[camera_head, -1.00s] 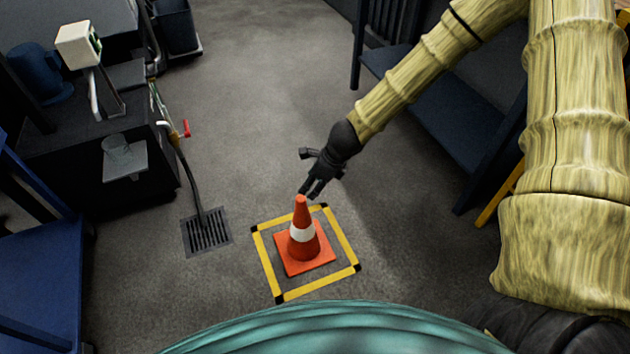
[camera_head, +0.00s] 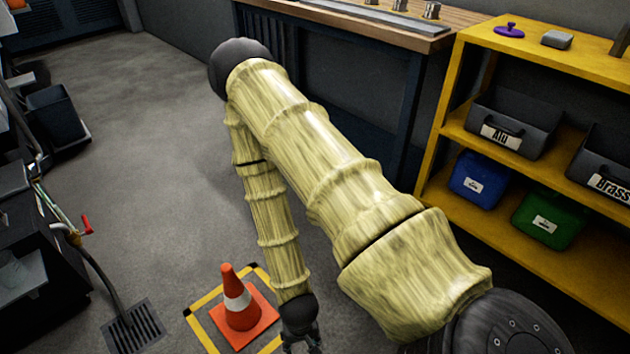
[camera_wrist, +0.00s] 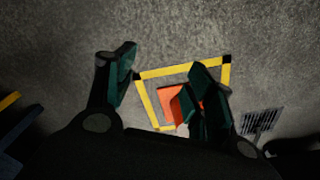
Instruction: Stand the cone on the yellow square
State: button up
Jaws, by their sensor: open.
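The orange cone (camera_head: 238,302) with a white band stands upright on its square base inside the yellow square (camera_head: 203,330) marked on the floor with black corners. My gripper (camera_head: 301,342) is at the bottom of the head view, to the right of the cone and apart from it. In the wrist view my gripper (camera_wrist: 160,80) has its fingers spread with nothing between them. There the right finger hides much of the cone (camera_wrist: 170,106), and the yellow outline (camera_wrist: 170,71) shows around it.
A floor drain (camera_head: 135,328) lies left of the square. A yellow shelf (camera_head: 455,110) with bins stands at the right, and a wooden-topped bench (camera_head: 400,25) at the back. A dark machine (camera_head: 30,240) with a red-handled hose is at the left. The floor behind the square is clear.

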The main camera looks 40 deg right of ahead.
jog(key=s+n, duration=0.5)
jog(key=s, duration=0.1)
jog(key=shift+s+a+f+g, duration=0.2)
jog(key=shift+a+f+g, duration=0.1)
jog(key=shift+f, duration=0.05)
notch_tip(320, 180, up, 28)
jog(key=p, duration=2.7)
jog(key=shift+f, duration=0.25)
